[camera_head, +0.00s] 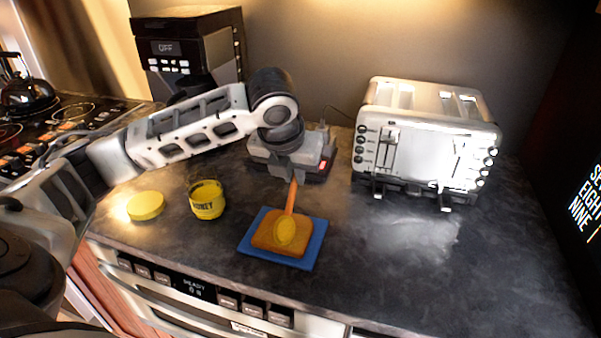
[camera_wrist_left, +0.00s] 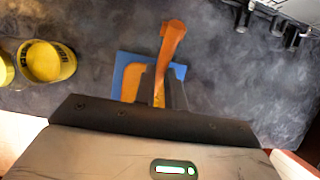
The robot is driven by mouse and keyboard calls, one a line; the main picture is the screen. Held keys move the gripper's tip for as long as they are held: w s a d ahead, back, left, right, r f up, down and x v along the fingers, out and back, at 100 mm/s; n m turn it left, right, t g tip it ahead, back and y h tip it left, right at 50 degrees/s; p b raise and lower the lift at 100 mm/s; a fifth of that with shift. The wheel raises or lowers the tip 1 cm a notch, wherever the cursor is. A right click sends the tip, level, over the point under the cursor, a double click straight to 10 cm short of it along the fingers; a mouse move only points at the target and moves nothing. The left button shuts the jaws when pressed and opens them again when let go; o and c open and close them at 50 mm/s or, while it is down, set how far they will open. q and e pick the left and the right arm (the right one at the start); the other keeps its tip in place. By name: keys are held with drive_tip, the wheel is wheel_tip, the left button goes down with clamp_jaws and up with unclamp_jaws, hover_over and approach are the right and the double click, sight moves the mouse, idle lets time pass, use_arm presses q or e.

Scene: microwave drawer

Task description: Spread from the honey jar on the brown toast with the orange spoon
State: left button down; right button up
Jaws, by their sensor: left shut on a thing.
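The brown toast (camera_head: 262,235) lies on a blue board (camera_head: 246,247) on the dark counter. My left gripper (camera_head: 292,180) is shut on the orange spoon (camera_head: 291,197) above the toast's far side. The spoon's yellowish bowl end lies over the middle of the toast; I cannot tell whether it touches. In the left wrist view the orange handle (camera_wrist_left: 172,40) sticks out past the fingers (camera_wrist_left: 158,88), which partly hide the toast (camera_wrist_left: 131,82). The open yellow honey jar (camera_head: 208,205) stands upright left of the board, and also shows in the wrist view (camera_wrist_left: 52,62). My right gripper is out of view.
The yellow lid (camera_head: 146,206) lies left of the jar. A white toaster (camera_head: 425,140) stands at the back right and a coffee machine (camera_head: 190,50) at the back left. A stove with a kettle (camera_head: 28,95) is far left. The counter right of the board is clear.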

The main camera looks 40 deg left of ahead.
use_arm(q)
drive_tip(key=shift+s+a, duration=0.15)
drive_tip(key=shift+a, duration=0.2)
drive_tip(key=shift+s+a, duration=0.2)
drive_tip(key=shift+a, duration=0.5)
drive_tip(key=shift+s+a, duration=0.2)
drive_tip(key=shift+a, duration=0.45)
drive_tip(key=shift+d, duration=0.1)
drive_tip(key=shift+w+d, duration=0.25)
drive_tip(key=shift+d, duration=0.4)
drive_tip(key=shift+w+d, duration=0.2)
drive_tip(key=shift+d, duration=0.4)
drive_tip(key=shift+d, duration=0.15)
drive_tip(key=shift+w+d+f, duration=0.1)
drive_tip(key=shift+w+d, duration=0.1)
drive_tip(key=shift+d, duration=0.4)
drive_tip(key=shift+w+d, duration=0.2)
drive_tip(key=shift+d, duration=0.4)
drive_tip(key=shift+a, duration=0.1)
